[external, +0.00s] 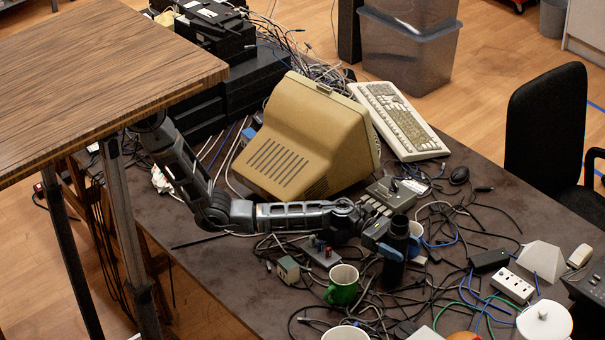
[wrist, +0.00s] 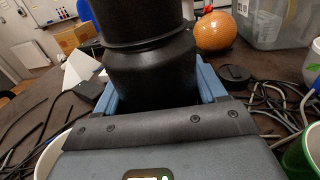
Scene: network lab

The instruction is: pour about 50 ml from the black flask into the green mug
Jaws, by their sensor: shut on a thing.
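The black flask (external: 393,262) stands about upright in my gripper (external: 384,238), to the right of the green mug. I cannot tell whether its base touches the table. In the wrist view the flask (wrist: 150,65) fills the space between my blue fingers (wrist: 157,88), which are shut on it. The green mug (external: 342,287) stands upright on the table with its pale inside facing up and its handle to the left. Part of the green mug (wrist: 303,155) shows at the lower right edge of the wrist view. Its contents cannot be made out.
The dark table (external: 215,262) is crowded with cables. Small boxes (external: 288,270) lie left of the mug. A beige monitor (external: 300,140) stands behind my arm.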

